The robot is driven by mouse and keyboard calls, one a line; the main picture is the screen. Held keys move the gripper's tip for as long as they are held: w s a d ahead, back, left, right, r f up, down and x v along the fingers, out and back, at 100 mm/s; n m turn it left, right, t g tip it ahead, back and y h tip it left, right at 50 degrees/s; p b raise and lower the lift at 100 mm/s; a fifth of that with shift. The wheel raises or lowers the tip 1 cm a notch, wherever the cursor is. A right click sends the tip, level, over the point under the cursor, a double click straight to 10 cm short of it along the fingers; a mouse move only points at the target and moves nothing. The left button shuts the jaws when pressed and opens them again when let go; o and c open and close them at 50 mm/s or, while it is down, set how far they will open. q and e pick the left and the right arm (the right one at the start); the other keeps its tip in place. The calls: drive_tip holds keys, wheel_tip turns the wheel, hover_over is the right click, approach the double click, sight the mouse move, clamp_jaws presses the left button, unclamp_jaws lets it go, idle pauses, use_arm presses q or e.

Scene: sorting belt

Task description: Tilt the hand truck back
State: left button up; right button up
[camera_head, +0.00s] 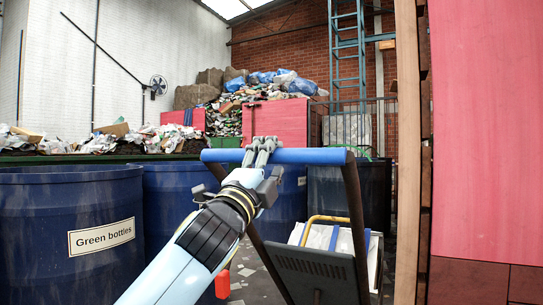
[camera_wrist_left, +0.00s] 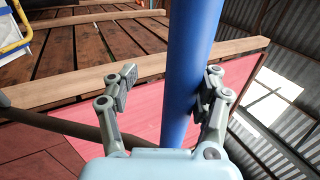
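The hand truck has a blue crossbar handle (camera_head: 315,156) and a dark frame (camera_head: 355,215) that runs down to the bottom of the head view. My left gripper (camera_head: 262,150) is at the left-middle part of this handle, with its fingers reaching over the bar. In the left wrist view the blue bar (camera_wrist_left: 190,60) passes between the fingers of the left gripper (camera_wrist_left: 168,88). The right-hand finger lies close against the bar, and a gap shows between the other finger and the bar. That gripper is open. My right gripper is not in view.
Blue drums stand at the left, one labelled "Green bottles" (camera_head: 70,225). A white load with blue bands and a yellow handle (camera_head: 325,222) is behind the truck frame. A wooden post (camera_head: 408,150) and a red panel (camera_head: 487,130) close off the right side.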

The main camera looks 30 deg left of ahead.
use_arm(q)
drive_tip(key=shift+o, duration=0.5)
drive_tip(key=shift+w+f, duration=0.1)
drive_tip(key=shift+f, duration=0.2)
drive_tip(key=v, duration=1.2)
drive_tip(key=shift+r, duration=0.25)
